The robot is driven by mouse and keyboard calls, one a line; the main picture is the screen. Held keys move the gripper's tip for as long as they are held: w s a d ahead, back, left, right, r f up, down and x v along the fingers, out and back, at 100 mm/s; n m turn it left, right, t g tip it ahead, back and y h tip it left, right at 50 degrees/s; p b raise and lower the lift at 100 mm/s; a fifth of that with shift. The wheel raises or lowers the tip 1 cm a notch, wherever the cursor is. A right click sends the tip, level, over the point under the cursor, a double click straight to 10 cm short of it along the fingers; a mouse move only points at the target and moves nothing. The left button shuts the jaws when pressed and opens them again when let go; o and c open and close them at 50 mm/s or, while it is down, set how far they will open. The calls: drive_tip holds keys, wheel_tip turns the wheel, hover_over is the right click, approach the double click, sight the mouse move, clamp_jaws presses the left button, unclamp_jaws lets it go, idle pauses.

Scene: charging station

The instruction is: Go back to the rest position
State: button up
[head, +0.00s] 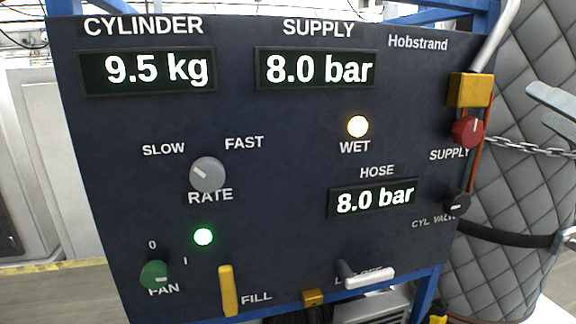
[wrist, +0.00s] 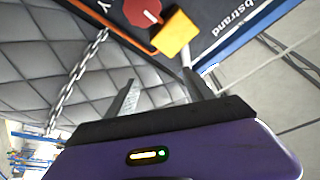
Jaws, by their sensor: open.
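My gripper (wrist: 160,88) is open and empty in the wrist view, its two dark fingers apart. Beyond them are a padded grey quilted surface (wrist: 50,60) and the panel's edge. The red SUPPLY knob (wrist: 143,10) and a yellow block (wrist: 175,35) lie past the fingertips, with no visible contact. In the head view, the dark control panel (head: 270,240) faces me, with the red SUPPLY knob (head: 468,131) at its right edge. Grey parts at the right edge of the head view may be my fingers; I cannot tell for sure.
The panel's readouts show 9.5 kg and 8.0 bar twice. The WET lamp (head: 358,126) and a green lamp (head: 203,237) are lit. The yellow FILL handle (head: 228,291) and white lever (head: 370,278) sit low. A chain (head: 530,146) hangs before the padded column (head: 510,190).

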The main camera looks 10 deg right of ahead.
drive_tip(key=s+a+f+h+b, duration=0.1)
drive_tip(key=s+a+f+h, duration=0.15)
drive_tip(key=f, duration=0.65)
drive_tip(key=s+a+f+n+g+h, duration=0.1)
drive_tip(key=a+f, duration=0.2)
drive_tip(key=f, duration=0.6)
drive_tip(key=s+a+f+h+b, duration=0.1)
drive_tip(key=s+a+f+h, duration=0.15)
drive_tip(key=f, duration=0.55)
drive_tip(key=s+a+f+n+g+y+b, duration=0.2)
drive_tip(key=s+a+f+n+g+y, duration=0.3)
drive_tip(key=s+a+f, duration=1.6)
drive_tip(key=s+f+n+y, duration=0.3)
drive_tip(key=y, duration=0.1)
drive_tip(key=shift+s+a+f+b, duration=0.15)
drive_tip(key=shift+s+f+b, duration=0.05)
drive_tip(key=shift+s+b, duration=0.2)
